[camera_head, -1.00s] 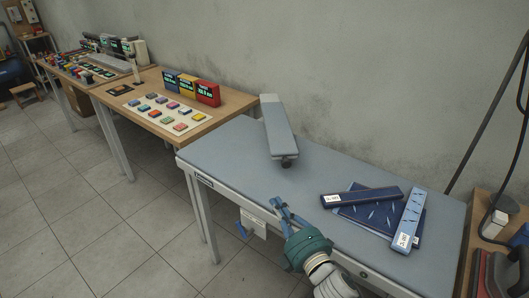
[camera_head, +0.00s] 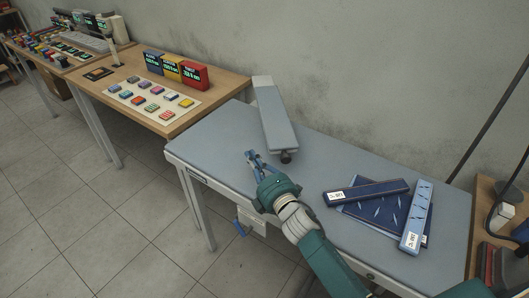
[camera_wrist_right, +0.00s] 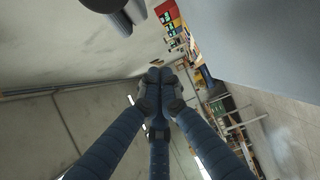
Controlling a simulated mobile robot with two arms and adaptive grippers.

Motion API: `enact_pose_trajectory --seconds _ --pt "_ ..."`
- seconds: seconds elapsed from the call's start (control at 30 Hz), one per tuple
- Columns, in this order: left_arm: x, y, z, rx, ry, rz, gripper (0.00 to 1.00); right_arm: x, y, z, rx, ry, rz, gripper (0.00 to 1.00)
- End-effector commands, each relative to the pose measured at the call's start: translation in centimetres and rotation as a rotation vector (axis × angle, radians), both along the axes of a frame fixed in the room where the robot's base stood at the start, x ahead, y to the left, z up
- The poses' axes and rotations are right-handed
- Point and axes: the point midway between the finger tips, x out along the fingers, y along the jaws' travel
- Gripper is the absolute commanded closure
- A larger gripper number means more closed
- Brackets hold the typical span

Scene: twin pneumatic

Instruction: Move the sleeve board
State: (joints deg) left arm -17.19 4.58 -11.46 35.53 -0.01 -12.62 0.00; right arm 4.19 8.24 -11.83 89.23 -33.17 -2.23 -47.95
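The sleeve board (camera_head: 273,116) is a long, narrow grey padded board with a pale far end. It stands on the blue-grey ironing table (camera_head: 218,146) near its back edge, with a dark knob (camera_head: 286,157) at its near end. My right gripper (camera_head: 252,156) has blue fingers and a green body. It is over the table, left of the board's near end and apart from it. My left gripper is not in view.
Folded dark blue cloth (camera_head: 372,222) and two blue boxes with white labels (camera_head: 367,192) (camera_head: 416,216) lie on the right of the table. A wooden table (camera_head: 118,75) with coloured blocks stands to the left. The wall is close behind the ironing table.

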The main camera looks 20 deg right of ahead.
Motion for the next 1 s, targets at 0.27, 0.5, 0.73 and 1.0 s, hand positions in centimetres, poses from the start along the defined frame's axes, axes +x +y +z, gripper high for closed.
enact_pose_trajectory --seconds 0.27,0.5,0.73,1.0 --pt "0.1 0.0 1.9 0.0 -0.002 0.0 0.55 0.1 -3.2 0.2 -0.001 0.001 -0.001 1.0" --pt "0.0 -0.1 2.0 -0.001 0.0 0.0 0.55 0.0 -3.9 0.0 0.0 0.0 0.0 1.0" --pt "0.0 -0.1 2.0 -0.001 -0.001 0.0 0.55 0.0 -3.9 0.0 0.0 0.0 0.0 1.0" --pt "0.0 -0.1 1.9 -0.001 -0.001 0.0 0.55 -0.4 -5.3 -0.1 -0.006 0.0 0.025 1.0"
